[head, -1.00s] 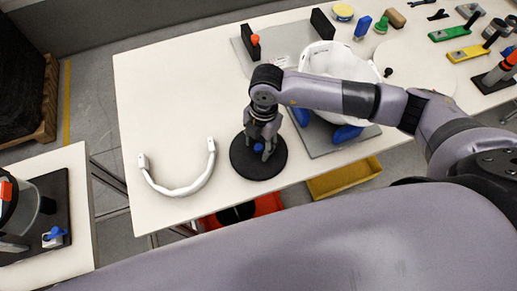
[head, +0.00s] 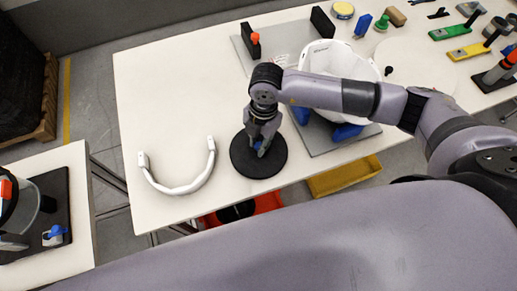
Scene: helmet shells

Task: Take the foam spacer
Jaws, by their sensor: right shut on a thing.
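The foam spacer (head: 273,167) appears to be the flat, round black disc with a small blue knob at its middle. It lies on the white table near the front edge. My right gripper (head: 261,149) points down over the middle of the disc. Its fingers are shut on the blue knob, which they mostly hide. The disc looks flat on the table. My left gripper is not in view.
A white U-shaped band (head: 180,190) lies left of the disc. A white helmet shell (head: 340,60) sits on a grey plate with blue supports to the right, behind my arm. A yellow bin (head: 343,177) is below the table edge.

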